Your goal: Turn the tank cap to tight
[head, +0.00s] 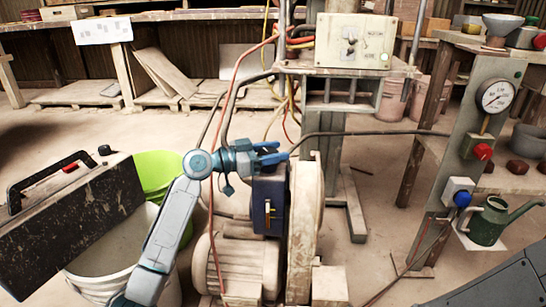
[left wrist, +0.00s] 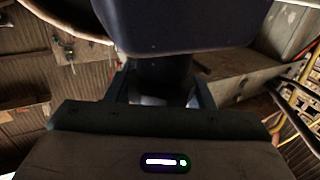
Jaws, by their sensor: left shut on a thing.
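My left gripper (head: 270,154) is shut at the top of a dark blue tank (head: 268,203) on the machine. In the left wrist view the tank (left wrist: 170,22) fills the top middle. A dark, round neck-like part, seemingly the tank cap (left wrist: 165,72), sits between the two fingers of my left gripper (left wrist: 160,92). The fingers are on either side of it and touch it. In the head view the cap is hidden by the gripper, so its turn cannot be read. My right gripper is in neither view.
A cream motor (head: 238,262) and wheel housing (head: 304,220) stand by the tank. Hoses and cables hang behind. A black case (head: 75,225), white bucket (head: 110,262) and green bucket (head: 158,172) are at left. A gauge panel (head: 480,125) and green watering can (head: 488,222) are at right.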

